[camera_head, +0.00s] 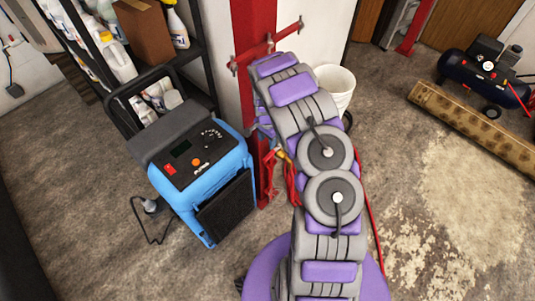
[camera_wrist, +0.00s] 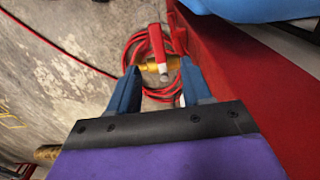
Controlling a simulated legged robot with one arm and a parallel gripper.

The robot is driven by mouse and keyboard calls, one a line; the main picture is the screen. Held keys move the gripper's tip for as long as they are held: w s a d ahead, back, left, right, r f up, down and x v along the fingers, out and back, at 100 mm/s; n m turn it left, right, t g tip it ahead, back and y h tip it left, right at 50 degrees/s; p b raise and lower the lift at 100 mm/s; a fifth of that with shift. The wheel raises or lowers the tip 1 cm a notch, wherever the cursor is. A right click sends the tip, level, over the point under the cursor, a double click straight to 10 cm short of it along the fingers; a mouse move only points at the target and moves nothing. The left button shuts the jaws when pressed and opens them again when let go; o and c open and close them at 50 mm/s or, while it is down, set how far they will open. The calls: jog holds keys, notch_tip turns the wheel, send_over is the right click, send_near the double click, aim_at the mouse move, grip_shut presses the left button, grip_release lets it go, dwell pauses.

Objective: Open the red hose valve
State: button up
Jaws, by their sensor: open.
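The hose valve shows in the wrist view as a brass body (camera_wrist: 173,63) with a red lever (camera_wrist: 178,38) above it in the picture. A pale metal part sits at its middle. My gripper (camera_wrist: 158,80) is open, with one blue finger on each side of the valve in the picture. I cannot tell whether either finger touches it. In the head view my arm hides most of the gripper, and a small brass part (camera_head: 283,157) shows beside it near the red post.
A red hose (camera_wrist: 135,45) hangs coiled behind the valve. The red post (camera_head: 254,30) stands close by. A blue machine (camera_head: 203,185) stands left of my arm, a white bucket (camera_head: 336,88) behind it. A rolled rug (camera_head: 480,125) and compressor (camera_head: 485,75) lie right. Floor between is clear.

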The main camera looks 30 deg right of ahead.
aim_at(269, 155)
jog(key=f, duration=0.3)
jog(key=d+f+b, duration=0.1)
jog(key=f, duration=0.5)
jog(key=shift+d, duration=0.3)
jog(key=shift+a+f, duration=0.15)
jog(key=shift+f, duration=0.2)
jog(key=shift+a+f, duration=0.15)
jog(key=shift+a, duration=0.35)
jog(key=shift+s+d, duration=0.1)
jog(key=shift+c, duration=0.3)
jog(key=shift+d, duration=0.4)
jog(key=c, duration=0.4)
jog(key=shift+a, duration=0.2)
grip_shut()
